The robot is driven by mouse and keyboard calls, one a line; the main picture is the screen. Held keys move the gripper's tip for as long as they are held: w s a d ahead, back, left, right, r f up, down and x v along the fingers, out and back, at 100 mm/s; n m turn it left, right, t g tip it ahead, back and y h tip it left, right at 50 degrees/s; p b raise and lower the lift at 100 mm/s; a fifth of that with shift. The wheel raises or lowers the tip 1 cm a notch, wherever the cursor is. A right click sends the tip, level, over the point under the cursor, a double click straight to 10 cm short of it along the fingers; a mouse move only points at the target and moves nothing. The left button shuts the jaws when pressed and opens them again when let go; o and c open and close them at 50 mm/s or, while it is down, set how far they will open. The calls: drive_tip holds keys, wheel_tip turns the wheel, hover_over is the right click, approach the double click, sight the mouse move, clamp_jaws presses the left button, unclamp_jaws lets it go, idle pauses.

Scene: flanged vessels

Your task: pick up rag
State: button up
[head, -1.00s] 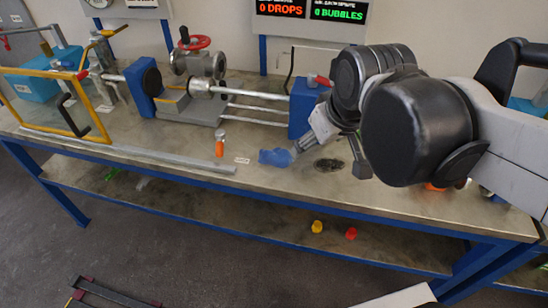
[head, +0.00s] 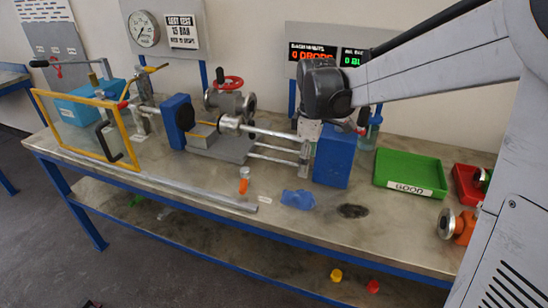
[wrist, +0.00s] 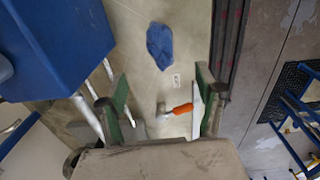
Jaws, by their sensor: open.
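The rag (head: 298,199) is a crumpled blue cloth lying flat on the bench top, in front of the blue block. It also shows in the wrist view (wrist: 160,45), at upper middle, beyond the fingertips. My gripper (head: 304,162) is behind the rag in the head view, close by the left side of the blue block. In the wrist view my gripper (wrist: 162,90) is open, its two green-padded fingers wide apart with nothing held. The rag is apart from the fingers.
The blue block (head: 335,155) and the metal rods (head: 278,150) stand close to my gripper. A green tray (head: 410,172) is further right. A long metal bar (head: 190,188) lies along the front.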

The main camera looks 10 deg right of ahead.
sight(300, 195)
drive_tip(key=shift+n, duration=0.5)
drive_tip(key=f, duration=0.3)
drive_tip(key=w+f, duration=0.1)
drive_tip(key=f, duration=0.6)
drive_tip(key=shift+w+a+b, duration=0.1)
drive_tip(key=shift+w+b, duration=0.15)
drive_tip(key=shift+b, duration=0.1)
drive_tip(key=shift+s+a+f, duration=0.1)
drive_tip(key=shift+a+f, duration=0.1)
drive_tip(key=shift+f, duration=1.15)
drive_tip(key=shift+a+f, duration=0.15)
drive_tip(key=shift+f, duration=1.2)
drive_tip(key=c, duration=1.2)
